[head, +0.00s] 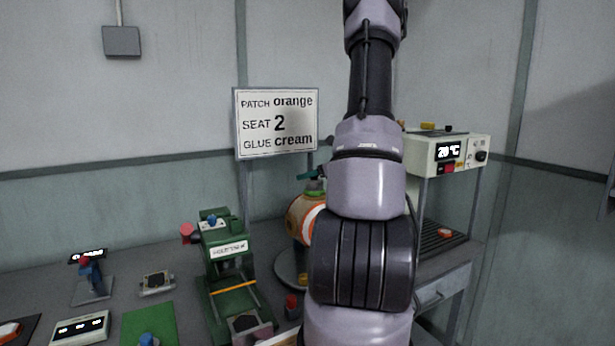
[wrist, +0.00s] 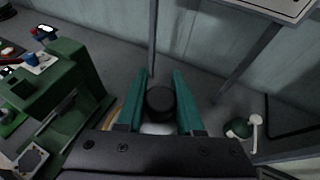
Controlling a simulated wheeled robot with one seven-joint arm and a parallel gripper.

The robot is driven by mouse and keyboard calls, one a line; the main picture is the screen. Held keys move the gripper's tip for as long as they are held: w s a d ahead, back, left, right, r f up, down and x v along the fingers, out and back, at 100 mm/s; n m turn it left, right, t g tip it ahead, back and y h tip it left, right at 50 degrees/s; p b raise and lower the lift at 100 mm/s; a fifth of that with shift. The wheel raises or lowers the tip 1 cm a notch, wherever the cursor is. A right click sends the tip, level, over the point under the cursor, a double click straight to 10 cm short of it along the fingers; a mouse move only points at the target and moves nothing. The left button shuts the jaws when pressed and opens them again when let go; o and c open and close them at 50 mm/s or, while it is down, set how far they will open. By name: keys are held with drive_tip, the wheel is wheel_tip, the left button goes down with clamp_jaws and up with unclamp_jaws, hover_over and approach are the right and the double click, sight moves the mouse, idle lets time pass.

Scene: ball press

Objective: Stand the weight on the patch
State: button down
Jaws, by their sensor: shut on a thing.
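My gripper (wrist: 162,88) is shut on a dark round piece, which I take for the weight (wrist: 160,99); its teal fingers stand on either side of it. A whitish surface shows just below the weight; I cannot tell whether they touch. In the head view an orange and white ball (head: 301,217) stands on a round grey base, partly hidden behind my arm. A bit of green shows on top of the ball, and a teal tip, likely my gripper (head: 311,174), shows just above it. The weight is hidden in the head view. I cannot make out the patch.
A sign (head: 277,124) reads patch orange, seat 2, glue cream. A green press (head: 228,255) stands left of the ball. A white unit reading 20 °C (head: 447,153) stands at the right. A green mat (head: 148,324) and small devices fill the bench's left front.

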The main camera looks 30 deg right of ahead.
drive_tip(key=c, duration=0.5)
unclamp_jaws()
drive_tip(key=shift+f, duration=0.1)
drive_tip(key=shift+c, duration=0.2)
